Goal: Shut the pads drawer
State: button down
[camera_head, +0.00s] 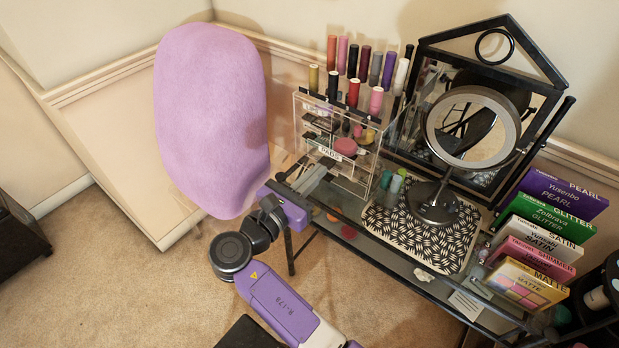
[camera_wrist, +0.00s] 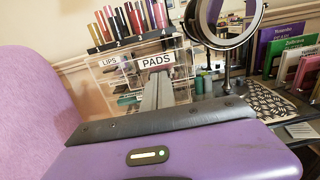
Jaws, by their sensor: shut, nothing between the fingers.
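The pads drawer is part of a clear acrylic organiser (camera_head: 375,152) on the glass-topped table. Its white PADS label (camera_head: 328,152) faces my gripper and also shows in the wrist view (camera_wrist: 155,60). There it looks larger and nearer than the LIPS label (camera_wrist: 110,62). How far the drawer stands out is hard to tell through the clear walls. My gripper (camera_head: 324,168) is shut and empty, with its grey fingers pointing at the drawer front just below the label. In the wrist view the fingertips (camera_wrist: 158,76) overlap the front; contact cannot be told.
Lipsticks (camera_head: 353,92) stand on top of the organiser. To its right are a round mirror (camera_head: 436,205) on a patterned mat (camera_head: 395,226), small bottles and upright palette boxes (camera_head: 535,240). A lilac chair back (camera_head: 210,115) stands close to the left of my arm.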

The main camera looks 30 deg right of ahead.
aim_at(339, 151)
jog(key=p+x, duration=0.3)
jog(key=x, duration=0.8)
jog(key=shift+w+d+r, duration=0.1)
jog(key=shift+d, duration=0.4)
